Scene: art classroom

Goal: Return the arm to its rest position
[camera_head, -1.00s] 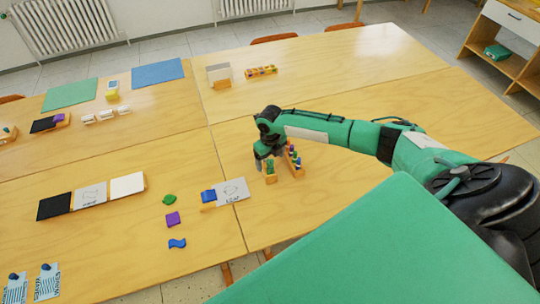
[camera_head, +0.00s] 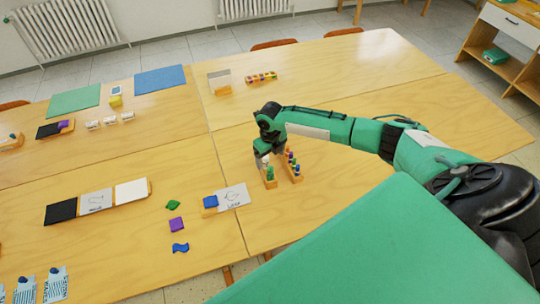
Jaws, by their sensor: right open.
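My right arm reaches in from the right over the wooden table (camera_head: 340,205). My right gripper (camera_head: 262,163) points down at the left end of the arm and is open. It is just above or beside a small wooden holder with a green piece (camera_head: 269,176); I cannot tell whether they touch. Close on its right stands a wooden rack with several coloured pegs (camera_head: 292,165). My left gripper is not in view.
A card with a blue block (camera_head: 210,202), a green leaf-like piece (camera_head: 173,205), a purple square (camera_head: 176,224) and a blue wavy piece (camera_head: 180,248) lie to the left. A black, grey and white tile row (camera_head: 96,201) lies further left.

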